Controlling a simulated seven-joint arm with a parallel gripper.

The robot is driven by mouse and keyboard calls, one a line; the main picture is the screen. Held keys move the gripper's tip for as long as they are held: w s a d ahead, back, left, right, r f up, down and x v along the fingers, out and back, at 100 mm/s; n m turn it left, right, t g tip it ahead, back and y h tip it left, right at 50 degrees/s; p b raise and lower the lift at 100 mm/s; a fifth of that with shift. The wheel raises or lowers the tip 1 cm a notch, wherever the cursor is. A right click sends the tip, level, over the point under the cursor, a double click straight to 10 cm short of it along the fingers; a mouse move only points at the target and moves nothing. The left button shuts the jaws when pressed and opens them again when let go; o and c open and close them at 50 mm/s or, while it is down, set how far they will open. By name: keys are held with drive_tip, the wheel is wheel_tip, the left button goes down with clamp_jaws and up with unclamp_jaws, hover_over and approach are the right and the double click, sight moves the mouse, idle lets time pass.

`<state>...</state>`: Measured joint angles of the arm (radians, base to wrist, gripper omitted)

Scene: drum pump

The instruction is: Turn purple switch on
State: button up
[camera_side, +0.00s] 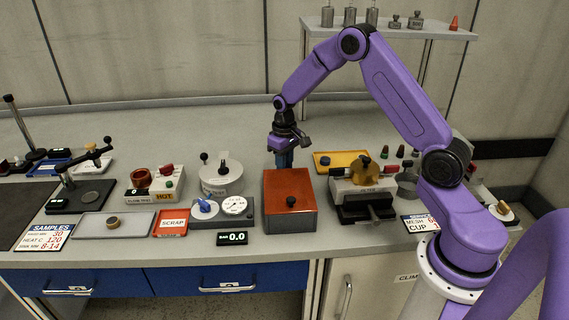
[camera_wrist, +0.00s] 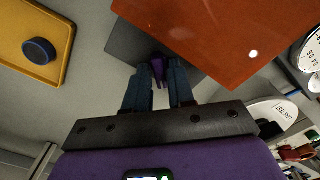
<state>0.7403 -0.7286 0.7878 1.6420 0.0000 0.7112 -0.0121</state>
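The purple switch (camera_wrist: 158,70) shows in the wrist view as a small purple lever on a dark grey base (camera_wrist: 126,42). The base lies beside the orange-red lid of a box. My gripper (camera_wrist: 160,75) points down at it. Its two blue-grey fingers stand a narrow gap apart, one on each side of the purple lever; whether they touch it is unclear. In the side view my gripper (camera_side: 284,162) is low behind the orange-lidded box, which hides the switch.
The orange-lidded box (camera_side: 290,188) stands right in front of my gripper. A yellow tray (camera_side: 342,161) lies to the right, with a grey press (camera_side: 366,192) before it. A round white pot (camera_side: 221,178) and a gauge unit (camera_side: 222,208) stand left. Bare counter lies behind.

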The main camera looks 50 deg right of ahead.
clamp_jaws()
drive_tip(key=shift+m, duration=0.4)
drive_tip(key=m, duration=0.2)
drive_tip(key=shift+m, duration=0.4)
drive_tip(key=m, duration=0.4)
drive_tip(key=shift+m, duration=0.3)
drive_tip(key=m, duration=0.9)
drive_tip(key=shift+m, duration=0.3)
